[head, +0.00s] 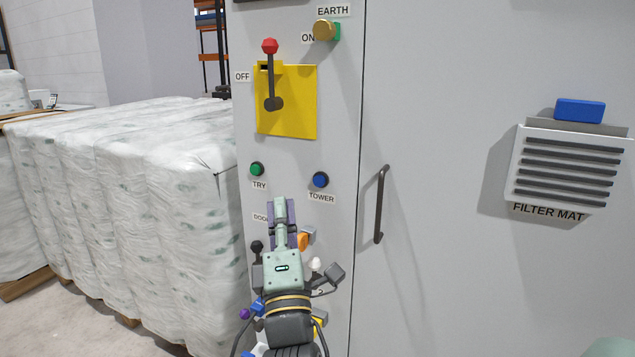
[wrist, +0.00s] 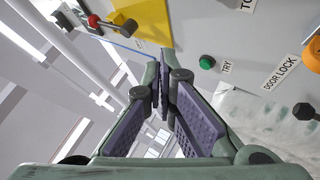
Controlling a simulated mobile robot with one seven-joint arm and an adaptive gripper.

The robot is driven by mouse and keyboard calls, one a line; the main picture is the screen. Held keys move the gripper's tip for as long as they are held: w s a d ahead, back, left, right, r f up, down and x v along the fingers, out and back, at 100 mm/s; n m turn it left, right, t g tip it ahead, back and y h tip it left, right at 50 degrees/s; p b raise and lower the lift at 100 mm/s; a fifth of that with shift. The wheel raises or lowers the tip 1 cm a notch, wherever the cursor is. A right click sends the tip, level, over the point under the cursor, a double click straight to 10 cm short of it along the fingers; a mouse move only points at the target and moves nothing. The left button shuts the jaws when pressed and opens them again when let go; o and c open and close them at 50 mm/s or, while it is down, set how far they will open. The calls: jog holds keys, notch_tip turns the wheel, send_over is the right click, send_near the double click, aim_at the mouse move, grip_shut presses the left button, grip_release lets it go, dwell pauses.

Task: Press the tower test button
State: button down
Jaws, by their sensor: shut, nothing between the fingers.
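The tower button is a round blue push button (head: 320,180) in a dark ring on the grey cabinet front, above a TOWER label (head: 321,198). In the wrist view only the start of that label (wrist: 247,4) shows at the top edge; the blue button is out of that picture. My gripper (head: 281,208) is below and left of the blue button in the head view, apart from it. In the wrist view the purple-padded fingers (wrist: 163,90) are together with nothing between them. My gripper hides part of the lower panel.
A green TRY button (head: 257,169) is left of the blue one. A red-topped lever (head: 270,47) on a yellow plate (head: 300,102) is above. An orange knob (head: 303,240) is close to my gripper. A door handle (head: 380,204) sticks out at right; wrapped bales (head: 130,170) stand at left.

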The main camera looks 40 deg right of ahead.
aim_at(319, 181)
jog(key=shift+d, duration=0.1)
jog(key=shift+w+d+p, duration=0.25)
jog(key=shift+w+d, duration=0.3)
jog(key=shift+d, duration=0.8)
jog(key=shift+w+d+p, duration=0.2)
jog(key=shift+w+d, duration=0.4)
jog(key=shift+d, duration=0.7)
jog(key=shift+w+d+p, duration=0.25)
jog(key=shift+w+d, duration=0.3)
jog(key=shift+d, duration=0.8)
jog(key=shift+w+d+b, duration=0.15)
jog(key=shift+d+b, duration=0.2)
jog(key=shift+b, duration=0.1)
jog(key=shift+w+d, duration=0.2)
jog(key=shift+d, duration=0.25)
jog(key=shift+a+b, duration=0.1)
jog(key=shift+b, duration=0.25)
jog(key=shift+s+a+b, duration=0.35)
jog(key=shift+a+b, duration=0.05)
jog(key=shift+a, duration=0.3)
jog(key=shift+a, duration=0.1)
